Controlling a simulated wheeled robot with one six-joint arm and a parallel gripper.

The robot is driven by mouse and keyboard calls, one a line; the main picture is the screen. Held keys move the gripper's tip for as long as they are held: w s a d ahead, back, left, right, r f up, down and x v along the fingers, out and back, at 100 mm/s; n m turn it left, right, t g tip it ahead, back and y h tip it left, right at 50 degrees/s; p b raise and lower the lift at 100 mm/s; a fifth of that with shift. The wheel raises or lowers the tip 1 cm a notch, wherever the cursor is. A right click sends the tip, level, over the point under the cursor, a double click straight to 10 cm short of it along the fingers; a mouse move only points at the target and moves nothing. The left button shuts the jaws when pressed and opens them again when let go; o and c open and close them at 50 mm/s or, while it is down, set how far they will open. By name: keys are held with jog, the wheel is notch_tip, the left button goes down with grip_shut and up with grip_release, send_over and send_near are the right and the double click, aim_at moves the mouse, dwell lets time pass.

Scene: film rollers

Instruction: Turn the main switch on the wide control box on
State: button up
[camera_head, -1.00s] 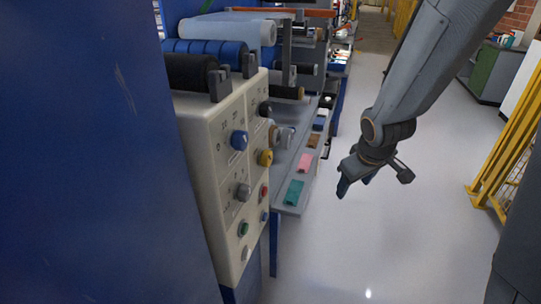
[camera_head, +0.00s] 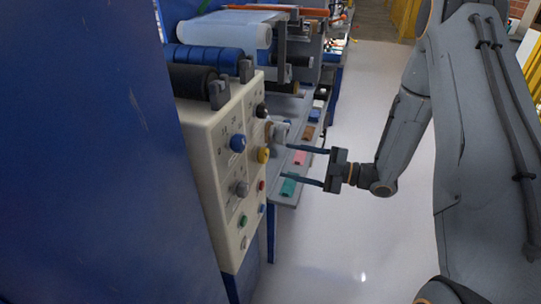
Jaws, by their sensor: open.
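The wide control box (camera_head: 212,170) is a cream panel at the left centre, seen at a steep angle. On its face are a blue knob (camera_head: 238,142), a grey knob (camera_head: 241,188), a yellow knob (camera_head: 263,155), a black knob (camera_head: 261,110), a red button (camera_head: 261,186) and a green button (camera_head: 243,220). I cannot tell which of these is the main switch or how it is set. My gripper (camera_head: 285,163) is open and empty, its two fingers pointing left toward the box. In the picture its fingertips are right of the yellow knob, apparently not touching the box.
A large blue panel (camera_head: 90,150) fills the left side. Behind the box are film rollers, one blue (camera_head: 205,55) and one pale (camera_head: 232,30). A grey shelf with coloured pieces, one teal (camera_head: 289,188), lies behind my gripper. The floor (camera_head: 340,235) is clear.

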aim_at(267, 156)
jog(key=p+x, duration=0.2)
jog(key=x, duration=0.5)
jog(key=shift+w+a, duration=0.1)
jog(key=shift+a, duration=0.05)
jog(key=c, duration=1)
jog(key=shift+c, duration=0.2)
